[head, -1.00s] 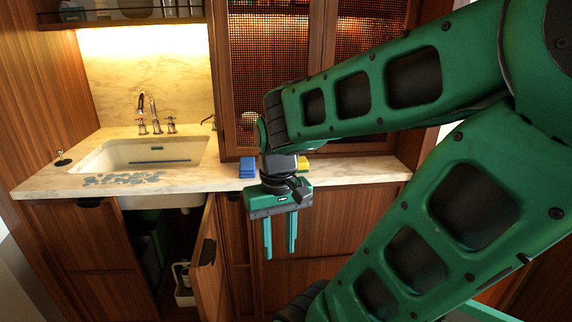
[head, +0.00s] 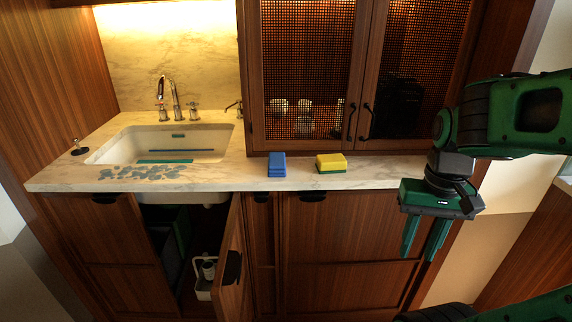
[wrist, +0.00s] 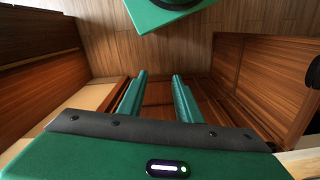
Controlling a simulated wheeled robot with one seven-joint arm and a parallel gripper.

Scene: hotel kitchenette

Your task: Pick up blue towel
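The blue towel (head: 277,164) is a small folded stack lying on the marble counter, right of the sink, in the head view. My gripper (head: 424,240) hangs to the right of it and lower, in front of the counter's right end, pointing down. Its two teal fingers are apart with nothing between them. In the wrist view my gripper (wrist: 160,82) also shows its fingers apart, with the floor and cabinet fronts beyond. The towel is not in the wrist view.
A yellow and green sponge (head: 331,163) lies on the counter right of the towel. The sink (head: 165,143) with its faucet (head: 176,100) is at left. A lower cabinet door (head: 231,265) stands open below. Mesh-fronted cabinet doors (head: 305,70) rise behind the towel.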

